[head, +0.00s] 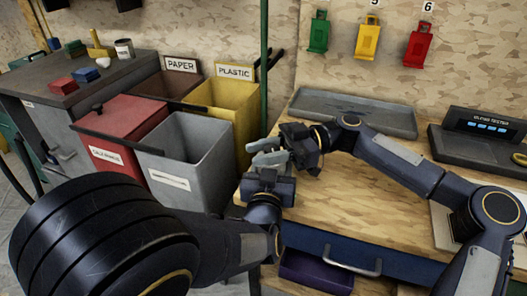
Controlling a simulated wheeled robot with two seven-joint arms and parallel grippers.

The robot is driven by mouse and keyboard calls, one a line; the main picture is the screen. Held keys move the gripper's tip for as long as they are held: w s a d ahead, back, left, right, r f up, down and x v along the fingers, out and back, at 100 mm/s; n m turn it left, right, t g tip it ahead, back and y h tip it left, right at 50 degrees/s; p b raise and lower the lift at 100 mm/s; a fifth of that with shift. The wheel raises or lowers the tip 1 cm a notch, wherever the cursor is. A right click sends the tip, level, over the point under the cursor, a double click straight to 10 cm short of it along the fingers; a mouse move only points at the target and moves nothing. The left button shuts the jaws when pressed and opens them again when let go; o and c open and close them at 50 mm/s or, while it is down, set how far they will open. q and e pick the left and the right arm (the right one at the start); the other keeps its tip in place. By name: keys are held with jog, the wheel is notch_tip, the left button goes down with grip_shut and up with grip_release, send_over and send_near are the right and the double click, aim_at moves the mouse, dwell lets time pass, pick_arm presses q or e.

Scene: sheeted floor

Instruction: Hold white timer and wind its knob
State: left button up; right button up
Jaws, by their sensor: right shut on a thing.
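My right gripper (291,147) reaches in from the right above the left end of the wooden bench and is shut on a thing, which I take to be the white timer. My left gripper (268,160) comes up from below, and its pale grey fingers meet or overlap the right gripper's front in the picture. Small pale parts show where the two grippers come together, but I cannot separate timer from fingers there. The timer's knob cannot be made out. Whether the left fingers touch it or are closed is hidden.
The wooden bench (355,205) is mostly clear in the middle. A grey tray (350,108) lies at its back, and a dark tester (482,130) stands at right. Grey (190,165), red (115,150) and yellow (228,100) bins stand left of the bench. A green post (264,70) rises behind.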

jog(key=shift+w+m+t+y, duration=0.2)
jog(key=shift+m+t, duration=0.75)
jog(key=shift+t, duration=0.4)
jog(key=shift+w+m+t+y, duration=0.1)
jog(key=shift+m+t+y, duration=0.1)
jog(key=shift+m+t, duration=0.95)
jog(key=shift+w+m+t+y, duration=0.2)
jog(key=shift+m+t, duration=0.5)
jog(key=shift+t, duration=0.9)
jog(key=o, duration=1)
jog(key=d, duration=0.4)
jog(key=s+d, duration=0.1)
jog(key=d, duration=0.6)
jog(key=shift+s+d, duration=0.3)
jog(key=shift+d, duration=0.1)
